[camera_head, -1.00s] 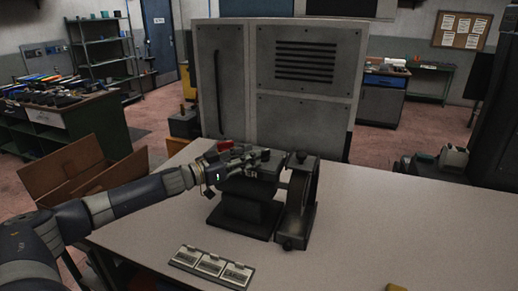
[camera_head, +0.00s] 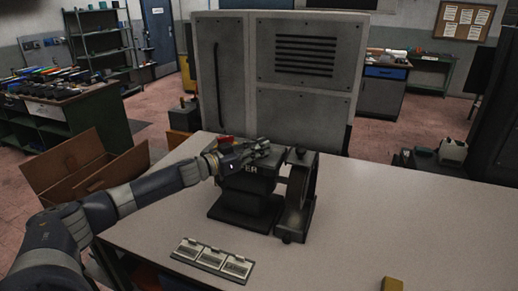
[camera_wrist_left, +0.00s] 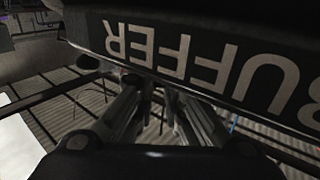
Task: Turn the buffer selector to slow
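The buffer (camera_head: 248,188) is a dark machine on a black base with a wheel (camera_head: 301,190) at its right side. It stands on the pale table. My left gripper (camera_head: 266,149) is at the top of the buffer housing, on its far left side. In the left wrist view the white BUFFER lettering (camera_wrist_left: 190,62) is upside down and close, and the gripper fingers (camera_wrist_left: 156,92) converge below it. Their tips are dark, and I cannot tell whether they hold anything. The selector cannot be made out; the gripper may hide it. My right gripper is not in view.
A small red part (camera_head: 225,142) shows behind my left wrist. A plate with three labelled cards (camera_head: 213,259) lies at the table's front. A yellow block (camera_head: 392,284) is at the front edge. A grey cabinet (camera_head: 275,75) stands behind. The table's right side is clear.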

